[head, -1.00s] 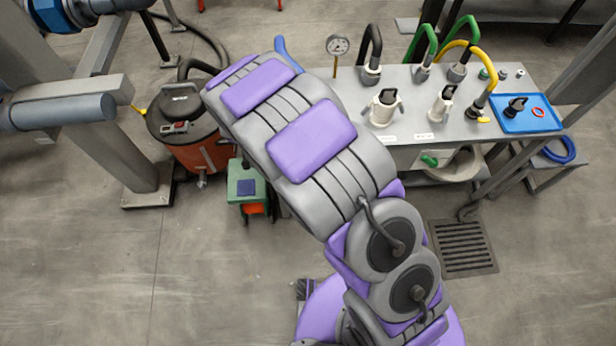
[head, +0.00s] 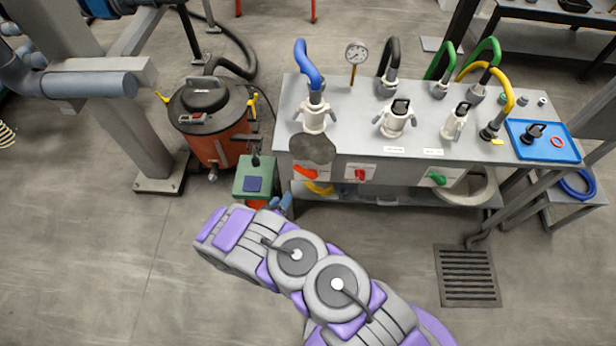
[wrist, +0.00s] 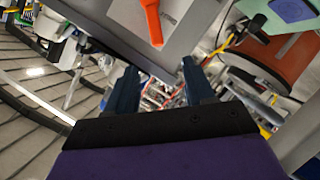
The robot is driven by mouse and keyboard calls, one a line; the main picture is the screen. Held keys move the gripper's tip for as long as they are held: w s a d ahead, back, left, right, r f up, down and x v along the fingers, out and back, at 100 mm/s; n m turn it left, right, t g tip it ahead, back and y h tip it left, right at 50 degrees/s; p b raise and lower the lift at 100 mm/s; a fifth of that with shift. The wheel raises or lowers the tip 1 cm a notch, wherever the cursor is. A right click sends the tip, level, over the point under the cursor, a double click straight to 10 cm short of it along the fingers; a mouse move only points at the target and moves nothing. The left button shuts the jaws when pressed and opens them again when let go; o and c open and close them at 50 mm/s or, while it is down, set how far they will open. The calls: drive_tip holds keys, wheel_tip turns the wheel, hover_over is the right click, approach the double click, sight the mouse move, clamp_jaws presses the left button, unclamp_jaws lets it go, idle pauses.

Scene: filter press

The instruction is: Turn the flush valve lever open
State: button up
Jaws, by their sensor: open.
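Three valve levers sit on the front face of the bench: an orange one (head: 305,171) at left, a red one (head: 361,174) in the middle and a green one (head: 437,178) at right. Their labels are too small to read, so I cannot tell which is the flush valve. My gripper (head: 281,204) is below and left of the orange lever, apart from it. In the wrist view my gripper (wrist: 160,85) is open and empty, with the orange lever (wrist: 152,22) above the gap between its dark blue fingers.
The bench (head: 345,120) carries hose couplings, a gauge (head: 357,52) and a blue tray (head: 543,140). A grey disc (head: 312,148) overhangs its front edge above the orange lever. A green box (head: 254,178) and an orange vacuum (head: 212,125) stand left.

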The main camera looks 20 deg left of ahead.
drive_tip(key=d, duration=0.1)
drive_tip(key=b, duration=0.5)
approach(300, 173)
drive_tip(key=x, duration=0.9)
drive_tip(key=shift+w+d+r, duration=0.1)
drive_tip(key=shift+w, duration=0.25)
clamp_jaws()
